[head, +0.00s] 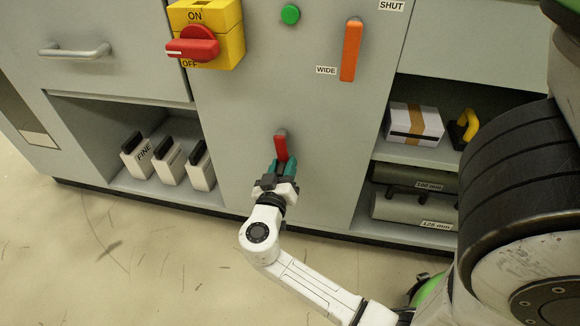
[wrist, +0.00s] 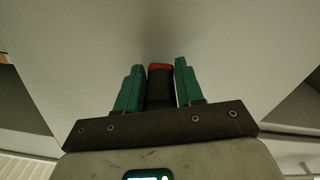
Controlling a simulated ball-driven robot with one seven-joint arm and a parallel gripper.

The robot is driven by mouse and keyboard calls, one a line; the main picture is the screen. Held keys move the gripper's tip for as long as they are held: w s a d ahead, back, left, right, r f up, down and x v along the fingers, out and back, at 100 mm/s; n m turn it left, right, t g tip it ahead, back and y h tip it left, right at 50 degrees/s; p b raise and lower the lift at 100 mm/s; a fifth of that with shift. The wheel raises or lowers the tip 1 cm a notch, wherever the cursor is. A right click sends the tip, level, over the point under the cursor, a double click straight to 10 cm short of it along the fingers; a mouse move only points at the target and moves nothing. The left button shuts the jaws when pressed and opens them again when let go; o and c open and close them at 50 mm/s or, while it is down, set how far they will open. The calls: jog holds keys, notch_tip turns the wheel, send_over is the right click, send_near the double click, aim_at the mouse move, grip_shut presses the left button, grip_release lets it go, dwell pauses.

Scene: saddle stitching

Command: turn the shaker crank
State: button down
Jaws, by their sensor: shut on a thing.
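The shaker crank (head: 280,145) is a small red lever low on the grey cabinet front, with its red upper part showing above my fingers in the head view. In the wrist view the crank (wrist: 160,88) shows as a dark grip with a red far end, between the two teal fingers. My gripper (head: 283,165) is shut on the crank from the front and below. The crank's lower part is hidden by the fingers in the head view. No label is visible beside it.
Above are a red rotary switch (head: 193,45) on a yellow box, a green button (head: 290,14) and an orange lever (head: 351,50) between WIDE and SHUT labels. Open shelves with white holders (head: 170,160) and grey rolls (head: 412,208) flank the panel. The floor in front is clear.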

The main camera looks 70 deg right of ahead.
jog(key=w+m, duration=0.2)
jog(key=m, duration=0.1)
jog(key=w+m, duration=0.1)
jog(key=shift+w+a, duration=0.2)
jog(key=shift+a, duration=0.05)
jog(key=m, duration=0.1)
jog(key=w+r+m, duration=0.1)
jog(key=m, duration=0.1)
jog(key=shift+w, duration=0.25)
jog(key=m, duration=0.1)
jog(key=w+r+m, duration=0.1)
jog(key=shift+w+a+m, duration=0.1)
jog(key=shift+w+m, duration=0.1)
jog(key=shift+m, duration=0.2)
jog(key=r+m, duration=0.1)
jog(key=w+m, duration=0.1)
jog(key=m, duration=0.1)
jog(key=r+m, duration=0.1)
jog(key=shift+w+a+r+m, duration=0.1)
jog(key=shift+w+r+m, duration=0.2)
jog(key=shift+w, duration=0.05)
jog(key=r+m, duration=0.2)
jog(key=m, duration=0.1)
jog(key=shift+w, duration=0.2)
jog(key=shift+r+m, duration=0.45)
jog(key=shift+m, duration=0.55)
jog(key=shift+s, duration=0.1)
